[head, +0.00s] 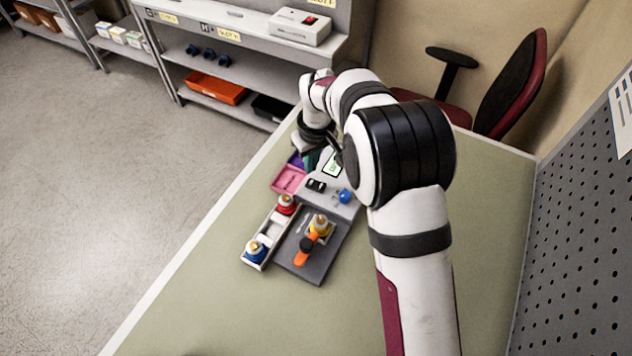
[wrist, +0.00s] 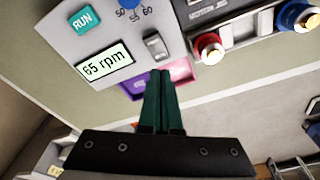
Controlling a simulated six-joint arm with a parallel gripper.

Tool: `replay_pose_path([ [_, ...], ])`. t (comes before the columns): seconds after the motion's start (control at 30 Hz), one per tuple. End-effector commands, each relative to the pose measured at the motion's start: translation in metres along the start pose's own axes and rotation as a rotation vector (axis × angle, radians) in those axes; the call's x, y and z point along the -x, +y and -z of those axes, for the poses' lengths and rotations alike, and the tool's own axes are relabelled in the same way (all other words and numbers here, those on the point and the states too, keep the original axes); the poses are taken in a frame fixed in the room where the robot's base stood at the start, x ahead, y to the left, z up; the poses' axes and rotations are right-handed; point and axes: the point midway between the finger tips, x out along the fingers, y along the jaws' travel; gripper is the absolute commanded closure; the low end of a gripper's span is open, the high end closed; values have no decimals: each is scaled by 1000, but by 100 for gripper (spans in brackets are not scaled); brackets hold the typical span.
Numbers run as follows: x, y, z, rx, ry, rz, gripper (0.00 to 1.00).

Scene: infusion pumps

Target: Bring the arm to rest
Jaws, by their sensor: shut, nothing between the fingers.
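My arm reaches over the bench in the head view, bent downward, with my gripper (head: 311,157) above the far end of the pump (head: 328,199). In the wrist view my gripper (wrist: 160,72) has its two green fingers pressed together, with nothing between them. The fingertips overlap the view of the pink and purple tray (wrist: 183,72); I cannot tell their height above it. The pump's display (wrist: 105,65) reads 65 rpm, beside a teal RUN button (wrist: 83,20), a blue dial (wrist: 129,3) and a grey switch (wrist: 156,45).
A white rack (head: 269,234) holds a red-banded bottle (head: 286,205) and a blue-banded one (head: 256,250). A grey base (head: 318,270) carries a yellow-banded bottle (head: 321,226) and an orange clamp-like part (head: 306,251). The near bench (head: 230,310) is clear. A pegboard (head: 575,240) stands at right.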

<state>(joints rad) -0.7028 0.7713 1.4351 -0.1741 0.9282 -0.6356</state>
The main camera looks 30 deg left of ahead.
Motion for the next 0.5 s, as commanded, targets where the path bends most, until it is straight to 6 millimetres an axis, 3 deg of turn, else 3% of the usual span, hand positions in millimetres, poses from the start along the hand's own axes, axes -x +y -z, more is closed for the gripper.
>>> replay_pose_path([
  [0.2,22,0,4,0,2,-1,100],
  [0.5,26,0,4,0,1,-1,100],
])
